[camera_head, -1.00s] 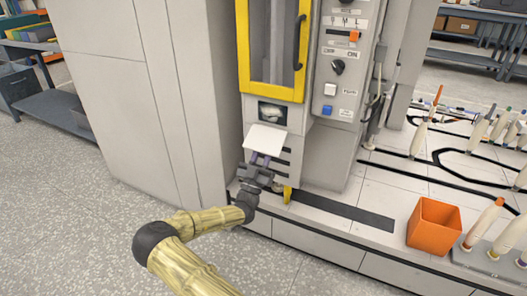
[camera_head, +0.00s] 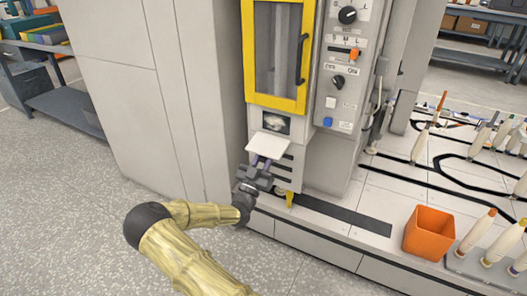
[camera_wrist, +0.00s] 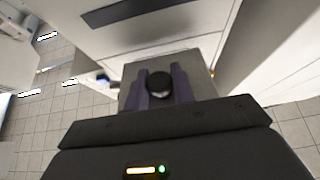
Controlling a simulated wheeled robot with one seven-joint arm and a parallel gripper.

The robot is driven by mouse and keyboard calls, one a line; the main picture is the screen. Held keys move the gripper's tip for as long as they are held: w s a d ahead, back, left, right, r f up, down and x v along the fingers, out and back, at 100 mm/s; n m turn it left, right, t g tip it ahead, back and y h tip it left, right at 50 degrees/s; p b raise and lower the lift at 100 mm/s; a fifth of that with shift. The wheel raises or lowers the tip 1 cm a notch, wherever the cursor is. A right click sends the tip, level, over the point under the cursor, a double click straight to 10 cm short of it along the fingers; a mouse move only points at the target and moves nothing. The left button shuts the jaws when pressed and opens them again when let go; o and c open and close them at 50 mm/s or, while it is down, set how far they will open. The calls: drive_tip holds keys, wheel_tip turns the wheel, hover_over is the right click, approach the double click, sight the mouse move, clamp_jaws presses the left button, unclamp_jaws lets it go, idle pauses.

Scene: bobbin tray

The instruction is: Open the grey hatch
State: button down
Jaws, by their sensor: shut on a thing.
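The grey hatch (camera_head: 268,144) is a pale flap on the front of the machine, below the yellow-framed door. It stands tilted outward, with a dark opening (camera_head: 277,122) showing above it. In the wrist view the hatch (camera_wrist: 203,78) lies just ahead of my gripper, with a round black knob (camera_wrist: 159,86) on its face. My gripper (camera_head: 262,162) is at the hatch's underside. In the wrist view my purple fingers (camera_wrist: 160,76) lie on both sides of the knob, shut on it. The inside of the opening is mostly hidden.
The yellow-framed door (camera_head: 278,55) is shut above the hatch. A control panel (camera_head: 340,75) with knobs and buttons stands to its right. An orange bin (camera_head: 430,232) and several bobbins stand on the deck at right. The floor at left is clear.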

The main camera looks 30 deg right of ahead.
drive_tip(key=p, duration=0.1)
drive_tip(key=y+p, duration=0.1)
drive_tip(key=shift+s+a+r+g+p, duration=0.15)
drive_tip(key=shift+r+g+p, duration=0.2)
drive_tip(key=shift+r+g, duration=0.05)
drive_tip(key=shift+s+a+f+g+y+p, duration=0.1)
drive_tip(key=shift+g+y+p, duration=0.2)
drive_tip(key=shift+y+p, duration=0.2)
drive_tip(key=shift+f, duration=0.1)
drive_tip(key=c, duration=1.4)
unclamp_jaws()
drive_tip(key=shift+c, duration=0.2)
drive_tip(key=shift+o, duration=1.2)
drive_tip(key=shift+r, duration=0.2)
drive_tip(key=p+v, duration=0.3)
drive_tip(key=v, duration=1.4)
drive_tip(key=shift+f, duration=0.25)
